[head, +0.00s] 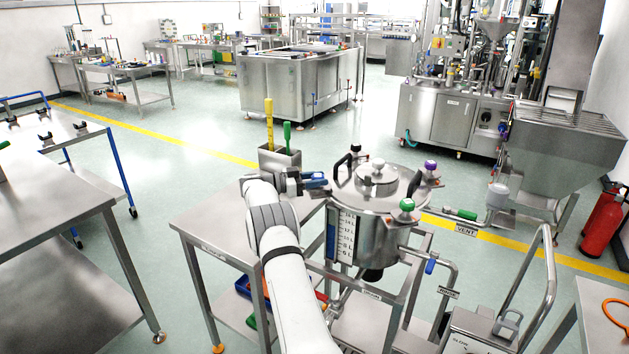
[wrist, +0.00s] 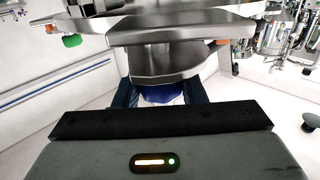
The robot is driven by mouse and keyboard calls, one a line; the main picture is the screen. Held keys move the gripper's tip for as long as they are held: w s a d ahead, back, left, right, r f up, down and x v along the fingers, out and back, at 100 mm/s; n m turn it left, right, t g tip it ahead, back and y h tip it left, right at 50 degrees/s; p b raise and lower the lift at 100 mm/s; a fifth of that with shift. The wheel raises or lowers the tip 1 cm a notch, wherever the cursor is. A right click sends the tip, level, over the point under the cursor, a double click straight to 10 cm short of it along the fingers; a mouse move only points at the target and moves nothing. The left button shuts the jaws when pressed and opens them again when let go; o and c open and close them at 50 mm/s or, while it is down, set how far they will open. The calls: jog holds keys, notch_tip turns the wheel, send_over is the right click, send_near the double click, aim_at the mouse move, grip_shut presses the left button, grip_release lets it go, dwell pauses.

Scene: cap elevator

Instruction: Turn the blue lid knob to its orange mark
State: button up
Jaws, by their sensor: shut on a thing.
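A steel vessel with a round lid (head: 347,186) stands on a frame in the head view. My gripper (head: 318,180) reaches the left edge of the lid from the left. In the wrist view its two dark fingers (wrist: 160,97) are shut on the blue knob (wrist: 160,92), one on each side. Only a small blue part of the knob shows below the steel rim; the gripper body hides the rest. An orange patch (wrist: 223,42) shows right of the steel parts, but I cannot tell if it is the knob's mark. The knob's turn angle cannot be read.
The lid also carries a black knob (head: 356,148), a purple knob (head: 430,165) and a green knob (head: 407,204). A steel bin (head: 280,160) with yellow and green handles stands just behind my gripper. A steel bench (head: 215,225) lies under my arm.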

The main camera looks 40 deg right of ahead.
jog(key=shift+s+d+f+g, duration=0.1)
jog(key=shift+s+d+g, duration=0.1)
jog(key=shift+g, duration=0.1)
jog(key=o, duration=0.9)
jog(key=shift+s, duration=0.15)
jog(key=shift+o, duration=0.4)
jog(key=shift+w+a, duration=0.15)
jog(key=shift+w, duration=0.05)
jog(key=b+v, duration=0.1)
jog(key=v, duration=0.6)
jog(key=shift+a, duration=0.2)
jog(key=shift+w, duration=0.15)
